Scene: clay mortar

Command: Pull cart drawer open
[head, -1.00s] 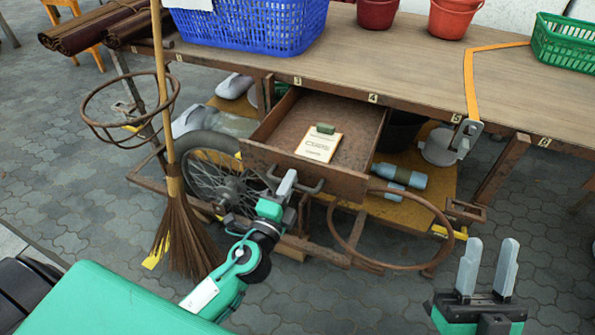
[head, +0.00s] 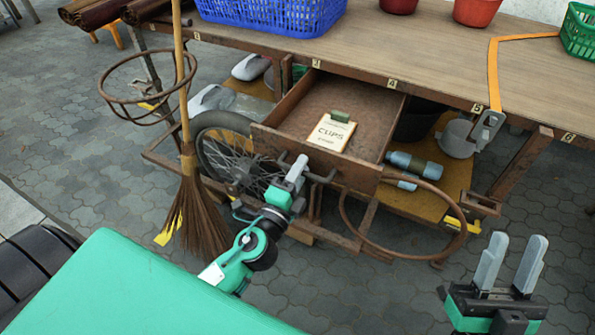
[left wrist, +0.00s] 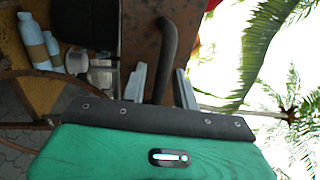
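The cart drawer (head: 315,163) is rusty brown and stands well out from under the cart's top, its inside visible. Its dark bar handle (head: 325,178) is on the front panel. My left gripper (head: 297,168) is at the left part of the handle. In the left wrist view, the handle (left wrist: 167,45) runs between the two fingers of my left gripper (left wrist: 160,85). The fingers stand apart, with a gap visible on each side of the bar. My right gripper (head: 506,262) is open and empty, low at the right, away from the drawer.
A clipboard-like card (head: 331,132) lies in the drawer. A broom (head: 188,180) stands left of it, by a wheel (head: 228,150). A rusty hoop (head: 445,240) juts out at the right. Blue bottles (head: 412,165) lie on the lower shelf. A blue basket (head: 270,15) stands on top.

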